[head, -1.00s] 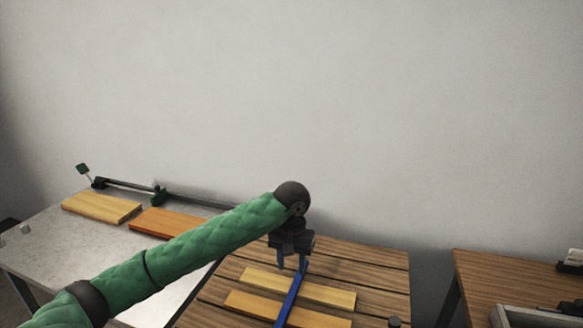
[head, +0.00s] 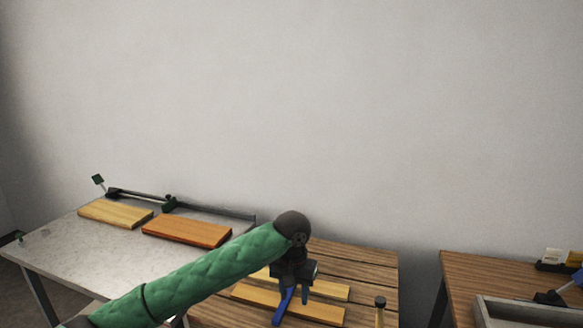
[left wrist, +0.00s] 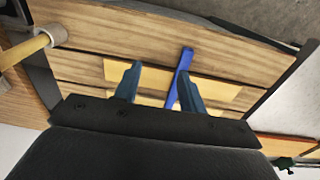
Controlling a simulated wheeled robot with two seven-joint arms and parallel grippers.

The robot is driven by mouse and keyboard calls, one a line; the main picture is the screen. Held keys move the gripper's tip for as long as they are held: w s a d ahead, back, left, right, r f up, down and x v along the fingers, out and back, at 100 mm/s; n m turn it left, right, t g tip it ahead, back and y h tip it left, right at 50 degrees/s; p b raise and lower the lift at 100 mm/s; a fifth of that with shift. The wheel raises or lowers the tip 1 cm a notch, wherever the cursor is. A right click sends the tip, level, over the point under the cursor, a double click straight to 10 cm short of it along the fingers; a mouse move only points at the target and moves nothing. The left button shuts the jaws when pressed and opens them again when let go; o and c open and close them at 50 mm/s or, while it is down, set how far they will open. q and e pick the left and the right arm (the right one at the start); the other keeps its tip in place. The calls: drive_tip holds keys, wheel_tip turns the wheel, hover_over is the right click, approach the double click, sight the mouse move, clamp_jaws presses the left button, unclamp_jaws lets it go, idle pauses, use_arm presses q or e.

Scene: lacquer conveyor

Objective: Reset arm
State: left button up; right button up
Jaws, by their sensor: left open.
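My left gripper (head: 294,297) hangs above the slatted wooden table in the head view, its two blue-grey fingers apart and pointing down. In the left wrist view its fingers (left wrist: 158,84) are open with a clear gap. A slim blue bar (left wrist: 181,72) lies across two pale yellow boards there, just beside the right-hand finger; it does not look gripped. In the head view the blue bar (head: 281,310) is partly hidden by the gripper. My green left arm comes in from the lower left.
The slatted table (head: 375,266) carries the yellow boards (head: 315,311) and a peg-like handle (head: 380,310). A pale-topped table (head: 70,250) at left holds a yellow board (head: 115,213) and an orange board (head: 187,230). Another wooden table (head: 475,265) stands at right beyond a gap.

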use_arm(q)
drive_tip(key=s+f+t+h, duration=0.2)
drive_tip(key=s+f+h, duration=0.2)
drive_tip(key=s+f, duration=1)
drive_tip(key=s+a+f+n+t+y, duration=0.15)
drive_tip(key=s+a+f, duration=0.25)
drive_tip(key=s+a, duration=0.7)
drive_tip(key=s+a+f+y, duration=0.3)
drive_tip(key=s+a+f, duration=0.1)
drive_tip(key=s+a, duration=0.75)
drive_tip(key=s+d+f+g, duration=0.1)
drive_tip(key=s+d+f, duration=0.1)
drive_tip(key=f, duration=1.5)
drive_tip(key=s+d+f+g, duration=0.1)
drive_tip(key=s+d+f, duration=0.1)
drive_tip(key=f, duration=1.5)
drive_tip(key=shift+d+f+h, duration=0.25)
drive_tip(key=shift+d+h, duration=0.1)
drive_tip(key=shift+h, duration=0.1)
drive_tip(key=shift+c, duration=0.5)
